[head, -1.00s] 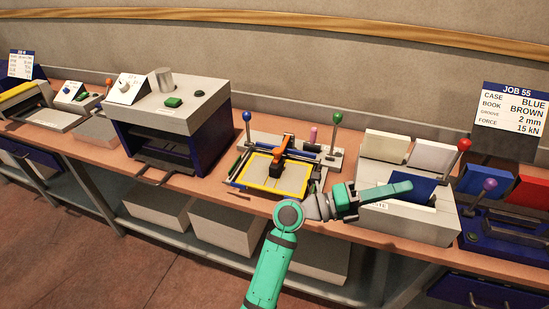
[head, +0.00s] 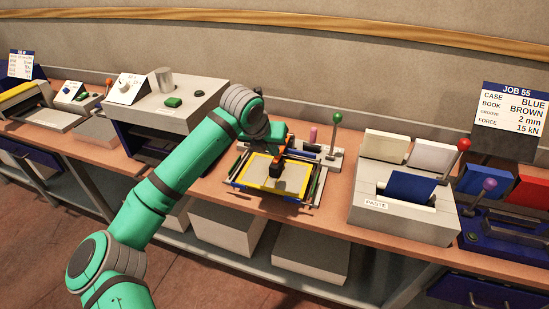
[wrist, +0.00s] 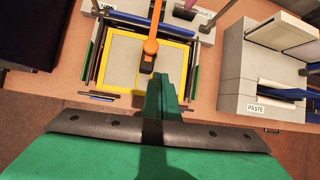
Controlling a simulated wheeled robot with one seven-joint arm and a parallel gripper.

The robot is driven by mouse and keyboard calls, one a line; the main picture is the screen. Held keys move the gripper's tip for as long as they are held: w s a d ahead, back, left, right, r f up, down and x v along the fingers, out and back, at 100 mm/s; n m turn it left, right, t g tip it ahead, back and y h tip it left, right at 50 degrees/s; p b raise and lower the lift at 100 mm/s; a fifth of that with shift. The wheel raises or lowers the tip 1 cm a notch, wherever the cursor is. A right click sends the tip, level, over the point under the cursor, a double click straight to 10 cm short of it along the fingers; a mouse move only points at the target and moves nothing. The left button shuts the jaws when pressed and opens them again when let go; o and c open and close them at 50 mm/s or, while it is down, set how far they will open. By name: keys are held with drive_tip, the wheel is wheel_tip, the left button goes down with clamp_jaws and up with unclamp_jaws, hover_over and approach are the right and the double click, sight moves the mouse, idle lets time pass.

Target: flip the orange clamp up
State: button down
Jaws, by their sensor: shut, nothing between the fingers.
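The orange clamp (wrist: 151,46) lies lowered over the yellow-edged frame (wrist: 187,52) in the wrist view, its dark end over the grey panel. In the head view the orange clamp (head: 289,142) shows only in part behind my arm, with its dark end block (head: 278,173) pointing toward the front of the bench. My gripper (wrist: 165,86) is shut and empty. Its green fingers appear just to the lower right of the clamp's end in the wrist view; whether they touch it cannot be told. In the head view my wrist hides the fingertips.
A green-knobbed lever (head: 336,119) stands at the fixture's back right, and a pink peg (head: 313,134) is near it. The grey paste box (head: 400,206) stands to the right. A large grey and blue machine (head: 178,103) stands to the left. Some bench is bare in front of the fixture.

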sight(277, 161)
drive_tip(key=shift+w+a+r+y, duration=0.15)
drive_tip(key=shift+a+y, duration=0.05)
drive_tip(key=shift+a, duration=0.25)
drive_tip(key=shift+w+a+r+y, duration=0.1)
drive_tip(key=shift+a+r+y, duration=0.1)
drive_tip(key=shift+a, duration=0.2)
drive_tip(key=shift+f, duration=0.15)
drive_tip(key=x, duration=1)
drive_tip(key=shift+d, duration=0.1)
